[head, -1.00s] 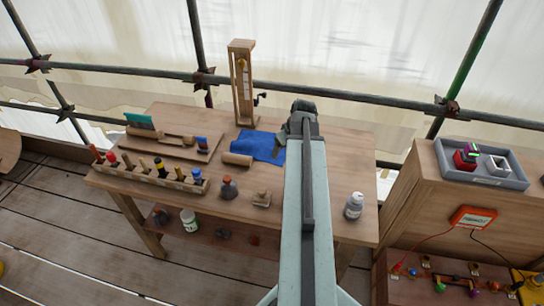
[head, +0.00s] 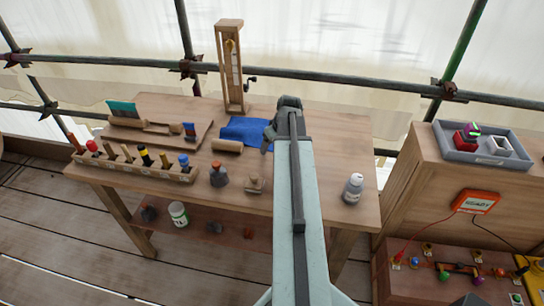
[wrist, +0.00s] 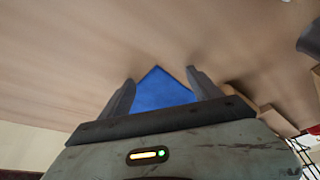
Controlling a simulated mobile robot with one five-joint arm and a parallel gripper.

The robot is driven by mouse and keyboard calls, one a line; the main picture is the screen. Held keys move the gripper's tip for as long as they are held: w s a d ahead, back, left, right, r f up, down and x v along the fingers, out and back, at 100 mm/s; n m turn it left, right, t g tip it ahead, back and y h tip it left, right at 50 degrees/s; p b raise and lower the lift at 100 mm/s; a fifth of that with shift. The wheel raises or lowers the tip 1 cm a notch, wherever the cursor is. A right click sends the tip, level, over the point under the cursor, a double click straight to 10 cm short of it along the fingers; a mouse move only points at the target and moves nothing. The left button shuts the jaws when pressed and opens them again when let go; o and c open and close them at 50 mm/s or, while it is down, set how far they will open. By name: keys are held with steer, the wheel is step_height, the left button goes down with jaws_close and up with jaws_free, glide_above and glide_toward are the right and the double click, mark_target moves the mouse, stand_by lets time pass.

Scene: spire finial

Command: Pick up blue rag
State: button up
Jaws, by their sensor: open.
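The blue rag (head: 245,131) lies flat on the wooden workbench (head: 325,150), towards the back middle. Its right part is hidden behind my arm and gripper in the head view. My gripper (head: 268,140) is at the rag's right side, over or close to it. In the wrist view a pointed corner of the blue rag (wrist: 162,90) shows between the two spread fingers of my gripper (wrist: 160,82). The gripper is open and holds nothing. I cannot tell whether the fingers touch the rag.
A wooden cylinder (head: 227,146) lies just in front of the rag. A wooden tower with a crank (head: 231,70) stands behind it. A tool rack (head: 135,168) and bottles are at the left front. A white bottle (head: 353,188) stands right of my arm. The bench's back right is clear.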

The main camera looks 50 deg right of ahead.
steer(key=shift+w, duration=0.1)
steer(key=shift+f, duration=0.15)
jaws_close()
stand_by(0.5)
step_height(320, 180, up, 39)
steer(key=p, duration=3.9)
